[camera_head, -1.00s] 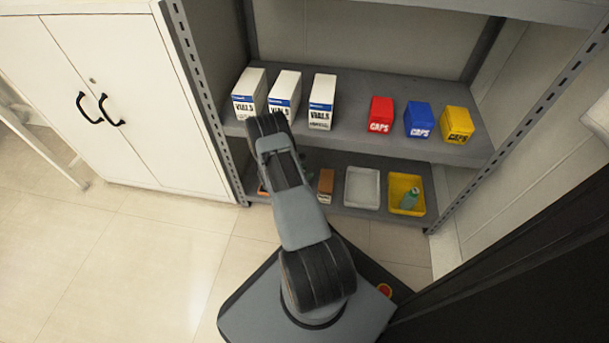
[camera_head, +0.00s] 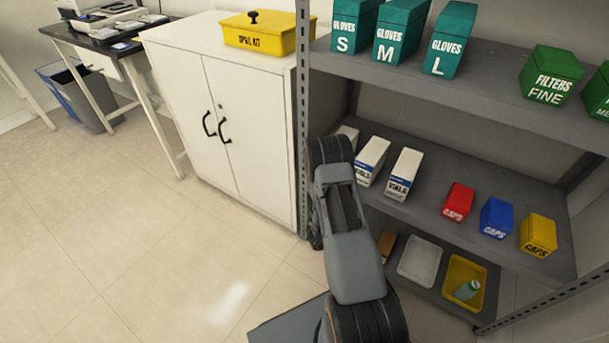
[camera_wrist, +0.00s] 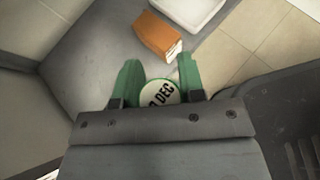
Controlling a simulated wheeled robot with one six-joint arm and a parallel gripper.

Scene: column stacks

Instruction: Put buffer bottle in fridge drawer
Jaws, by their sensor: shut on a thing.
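In the wrist view my gripper (camera_wrist: 158,82) is shut on a bottle (camera_wrist: 160,94), whose round white top shows between the two green fingers. Dark letters on that top read "DEC" with a partly hidden character before it. The rest of the bottle is hidden below the top and by the gripper body. In the head view my arm hides the gripper and the held bottle. Another green bottle (camera_head: 466,290) lies in a yellow tray (camera_head: 452,273) on the lower shelf. No fridge drawer shows in either view.
An orange-brown box (camera_wrist: 158,36) lies just beyond the fingers on the lower shelf. A white tray (camera_head: 420,262) is beside it. Open floor (camera_head: 130,230) lies to the left.

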